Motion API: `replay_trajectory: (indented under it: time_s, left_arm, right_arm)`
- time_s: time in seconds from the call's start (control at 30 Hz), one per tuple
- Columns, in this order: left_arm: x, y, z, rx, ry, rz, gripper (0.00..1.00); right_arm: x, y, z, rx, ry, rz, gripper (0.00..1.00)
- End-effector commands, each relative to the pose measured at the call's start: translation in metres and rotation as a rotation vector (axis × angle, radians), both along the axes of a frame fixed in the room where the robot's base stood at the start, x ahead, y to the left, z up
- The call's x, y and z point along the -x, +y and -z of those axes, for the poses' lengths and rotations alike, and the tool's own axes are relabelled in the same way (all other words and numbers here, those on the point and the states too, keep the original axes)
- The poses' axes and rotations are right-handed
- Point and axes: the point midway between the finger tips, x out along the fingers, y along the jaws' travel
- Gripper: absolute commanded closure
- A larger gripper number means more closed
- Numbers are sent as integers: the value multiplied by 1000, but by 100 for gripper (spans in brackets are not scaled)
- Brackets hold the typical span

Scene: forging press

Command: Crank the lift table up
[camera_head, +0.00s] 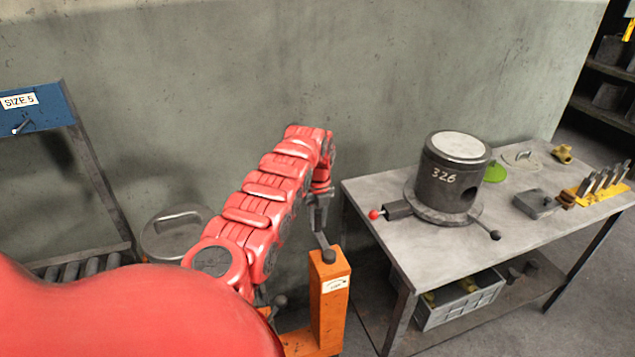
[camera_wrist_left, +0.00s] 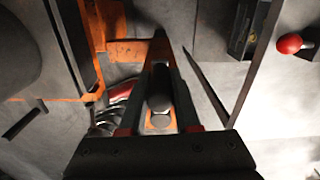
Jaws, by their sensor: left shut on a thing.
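The orange post (camera_head: 331,305) of the lift table stands left of the grey workbench. A dark crank arm (camera_head: 325,243) sits on its top, with a label on the post's face. My left gripper (camera_head: 319,222) points down above the post and is shut on the crank handle. In the left wrist view the handle's round dark end (camera_wrist_left: 159,103) lies between the two fingers, with orange parts of the lift table (camera_wrist_left: 135,48) behind. My red left arm hides much of the lift table in the head view. My right gripper is not in view.
The workbench (camera_head: 400,245) carries a dark cylinder (camera_head: 447,185) marked 326, with a red-knobbed lever (camera_head: 376,214) reaching toward my arm. A grey crate (camera_head: 460,303) stands on its lower shelf. A blue "SIZE 5" panel (camera_head: 38,110) and rollers (camera_head: 85,268) are at left.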

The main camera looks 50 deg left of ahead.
Motion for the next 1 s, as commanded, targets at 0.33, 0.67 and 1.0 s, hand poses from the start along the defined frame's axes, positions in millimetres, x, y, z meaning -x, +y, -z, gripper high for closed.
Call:
replay_trajectory:
  time_s: [0.33,0.67,1.0]
  left_arm:
    - [0,-1,1,3,1,1,39]
    - [0,0,-4,-1,0,0,39]
    - [-3,-1,-76,-5,-5,3,39]
  right_arm:
    - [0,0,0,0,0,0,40]
    - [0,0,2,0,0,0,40]
    - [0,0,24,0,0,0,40]
